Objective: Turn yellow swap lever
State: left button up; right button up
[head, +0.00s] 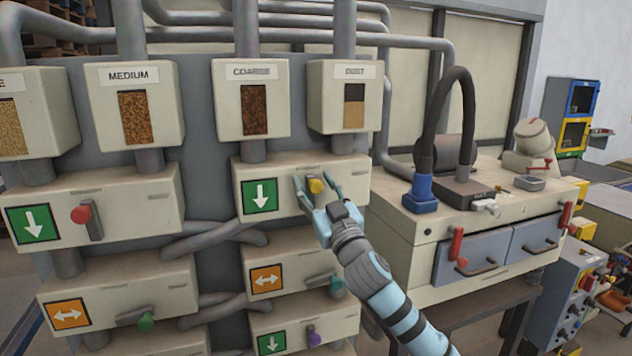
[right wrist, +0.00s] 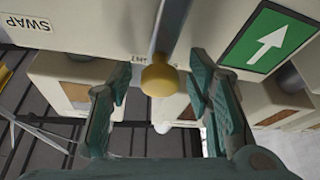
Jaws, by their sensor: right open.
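The yellow swap lever's round knob (head: 315,186) is on the front of the pale box under the COARSE and DUST hoppers, right of a green down-arrow sign (head: 259,195). In the right wrist view the knob (right wrist: 159,77) sits at the end of a grey bar, near the middle of the picture. My right gripper (head: 314,185) is open at the box front, with a finger on each side of the knob. In the right wrist view the fingers (right wrist: 163,75) show gaps to the knob; I see no contact. In the head view the gripper hides most of the bar.
A red-knobbed lever (head: 82,214) is on the box to the left. Green (head: 337,284) and purple (head: 314,339) knobs are on the boxes below. A bench (head: 470,215) with a black hose and red handles stands close to the right of my arm.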

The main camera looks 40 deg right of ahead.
grip_shut()
dwell(0.3)
jog(key=shift+s+d+f+m+b, duration=0.1)
jog(key=shift+f+m+b, duration=0.05)
jog(key=shift+m+b, duration=0.45)
jog(key=s+d+f+m+g+h+b, duration=0.1)
jog(key=d+f+m+g+h+b, duration=0.1)
jog(key=m+b, duration=0.6)
jog(key=d+f+m+g+h+b, duration=0.2)
jog(key=d+m+g+h+b, duration=0.1)
jog(key=m+b, duration=0.6)
jog(key=shift+s+f+m+g+h, duration=0.35)
jog(key=shift+m+g+h, duration=0.65)
jog(key=shift+m, duration=0.8)
